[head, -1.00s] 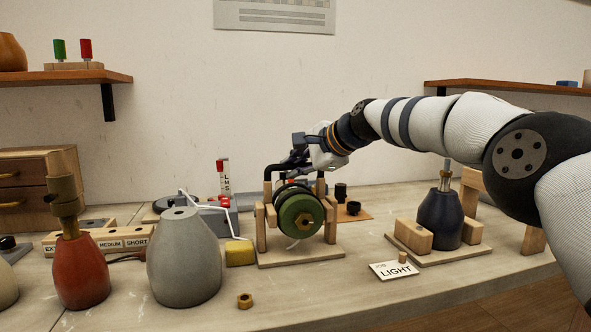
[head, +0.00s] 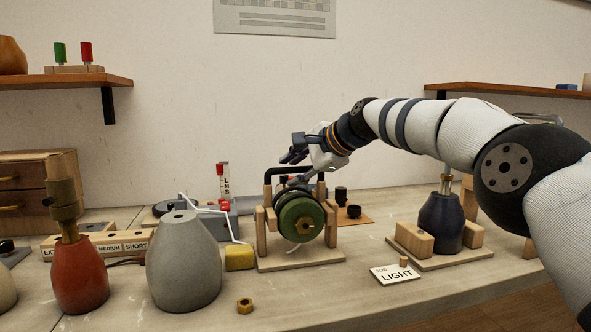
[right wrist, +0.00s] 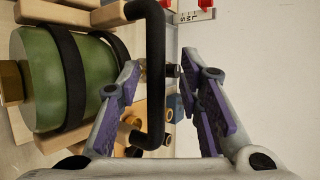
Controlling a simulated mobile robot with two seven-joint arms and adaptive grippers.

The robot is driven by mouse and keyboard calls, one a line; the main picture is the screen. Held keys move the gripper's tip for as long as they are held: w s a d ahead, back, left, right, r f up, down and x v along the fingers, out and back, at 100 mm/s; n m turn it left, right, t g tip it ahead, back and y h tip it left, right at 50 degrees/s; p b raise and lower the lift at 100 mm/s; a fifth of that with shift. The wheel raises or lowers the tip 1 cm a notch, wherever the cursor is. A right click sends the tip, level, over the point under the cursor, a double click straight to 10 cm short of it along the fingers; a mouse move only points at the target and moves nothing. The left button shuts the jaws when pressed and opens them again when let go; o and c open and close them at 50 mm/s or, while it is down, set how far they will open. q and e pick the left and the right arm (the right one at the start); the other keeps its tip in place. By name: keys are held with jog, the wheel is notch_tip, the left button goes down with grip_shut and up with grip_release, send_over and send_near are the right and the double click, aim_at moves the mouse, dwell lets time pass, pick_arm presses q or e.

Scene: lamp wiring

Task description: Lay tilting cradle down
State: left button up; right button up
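The tilting cradle (head: 259,229) is a wooden frame on a board, with a black U-shaped handle bar (head: 268,178) standing up at its top. A green lamp body (head: 299,216) lies on its side in it, banded in black, with a brass end facing forward. My right gripper (head: 300,163) is at the top of the handle. In the right wrist view its purple-padded fingers (right wrist: 165,85) are spread apart, and the black bar (right wrist: 155,75) shows between them without visible contact. The depth between bar and fingertips is unclear. My left gripper is not in view.
A grey lamp body (head: 183,262) and a red one (head: 79,273) stand at left. A yellow block (head: 240,256) and brass nut (head: 244,305) lie near the cradle. A dark blue lamp body (head: 440,223) stands at right behind a LIGHT card (head: 394,274).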

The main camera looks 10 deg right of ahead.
jog(key=v, duration=1.2)
